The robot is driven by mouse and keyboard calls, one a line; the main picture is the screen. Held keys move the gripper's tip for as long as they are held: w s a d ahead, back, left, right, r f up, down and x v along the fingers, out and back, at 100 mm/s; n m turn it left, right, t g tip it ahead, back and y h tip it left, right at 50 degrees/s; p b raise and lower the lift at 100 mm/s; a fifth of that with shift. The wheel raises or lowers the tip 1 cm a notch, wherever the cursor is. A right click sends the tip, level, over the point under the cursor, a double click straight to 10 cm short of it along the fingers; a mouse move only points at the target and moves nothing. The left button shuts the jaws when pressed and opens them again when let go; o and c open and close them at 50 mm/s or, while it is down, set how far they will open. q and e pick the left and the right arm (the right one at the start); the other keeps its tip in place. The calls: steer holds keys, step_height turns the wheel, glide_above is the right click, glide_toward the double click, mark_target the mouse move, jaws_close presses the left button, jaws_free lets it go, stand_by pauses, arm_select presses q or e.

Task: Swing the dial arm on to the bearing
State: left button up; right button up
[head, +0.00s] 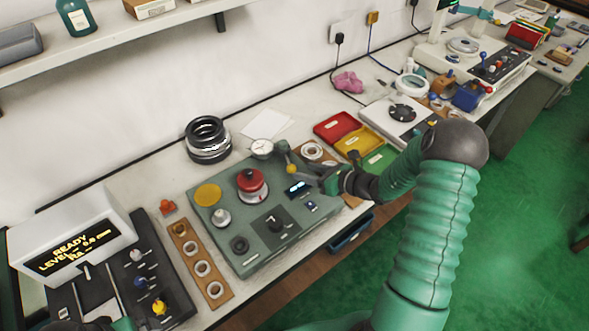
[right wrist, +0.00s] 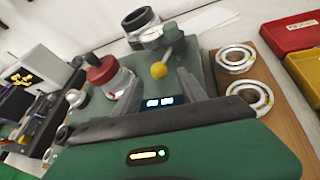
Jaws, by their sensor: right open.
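The dial arm ends in a yellow ball (head: 291,169), with a round dial gauge (head: 262,148) at the back edge of the green-grey instrument (head: 228,243). The bearing (head: 253,194) sits on the instrument under a red-topped weight (head: 250,179), left of the dial arm. My right gripper (head: 307,177) is open, close to the ball. In the right wrist view the ball (right wrist: 159,70) shows between the open fingers, not gripped. What seems to be part of my left gripper (head: 112,325) shows at the bottom left; its jaws are not clear.
A wooden board with rings (head: 201,268) lies left of the instrument; another ring (head: 312,151) is at its right. Stacked black rings (head: 208,139) stand behind. Red (head: 337,126), yellow and green trays lie right. A readout box (head: 78,245) stands at the left.

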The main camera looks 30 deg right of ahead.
mark_target(295, 169)
steer(key=x, duration=0.5)
steer(key=shift+a+r, duration=0.1)
steer(key=shift+a, duration=0.2)
steer(key=shift+w+d+f, duration=0.15)
steer(key=shift+w+f, duration=0.05)
steer(key=shift+d, duration=0.25)
steer(key=shift+a+r, duration=0.1)
steer(key=shift+a, duration=0.2)
steer(key=c, duration=0.9)
steer(key=shift+d, duration=0.1)
jaws_close()
